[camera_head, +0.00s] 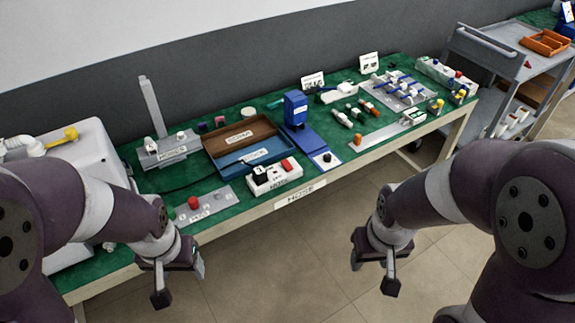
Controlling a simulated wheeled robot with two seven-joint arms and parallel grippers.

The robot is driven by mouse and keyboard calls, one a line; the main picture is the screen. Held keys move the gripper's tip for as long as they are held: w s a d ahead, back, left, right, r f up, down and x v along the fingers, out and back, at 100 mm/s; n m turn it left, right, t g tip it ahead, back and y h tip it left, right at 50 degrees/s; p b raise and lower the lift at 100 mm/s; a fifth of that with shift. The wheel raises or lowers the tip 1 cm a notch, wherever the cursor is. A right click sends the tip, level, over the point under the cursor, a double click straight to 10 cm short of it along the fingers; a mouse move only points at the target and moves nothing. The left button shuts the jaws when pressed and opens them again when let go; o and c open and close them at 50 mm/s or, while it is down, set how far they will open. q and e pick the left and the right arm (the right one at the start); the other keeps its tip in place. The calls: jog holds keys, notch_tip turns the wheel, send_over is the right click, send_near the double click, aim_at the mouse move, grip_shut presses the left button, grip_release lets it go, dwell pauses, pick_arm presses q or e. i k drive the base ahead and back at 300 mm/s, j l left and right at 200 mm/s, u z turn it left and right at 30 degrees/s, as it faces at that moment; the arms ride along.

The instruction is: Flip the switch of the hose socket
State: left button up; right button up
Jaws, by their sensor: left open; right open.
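A white socket box (273,179) sits at the front edge of the green-topped table, left of the table's middle. It has a black plug or block (261,170) on its left part and a red switch (287,164) on its right part. The lettering on its front is too small to read surely. Which way the switch is tilted cannot be told. My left gripper (179,281) is open and empty, in front of the table edge, left of and nearer than the socket box. My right gripper (373,275) is open and empty over the floor, right of the box. Neither touches anything.
Behind the box are a blue tray (247,156), a brown tray (238,135) and a blue stand (296,108). A grey plate with red and green buttons (207,203) lies left. A white machine (75,150) stands far left. A grey cart (493,55) stands right.

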aim_at(286, 165)
jog(key=i+l+u, duration=0.2)
jog(key=u, duration=0.25)
jog(key=i+l+u, duration=0.2)
jog(key=u, duration=0.25)
jog(key=i+l+u, duration=0.15)
jog(key=l+u, duration=0.3)
jog(key=i+l, duration=0.1)
jog(key=l, duration=0.25)
jog(key=i+l+u, duration=0.1)
jog(key=l, duration=0.2)
jog(key=i+l, duration=0.1)
jog(key=l, duration=0.25)
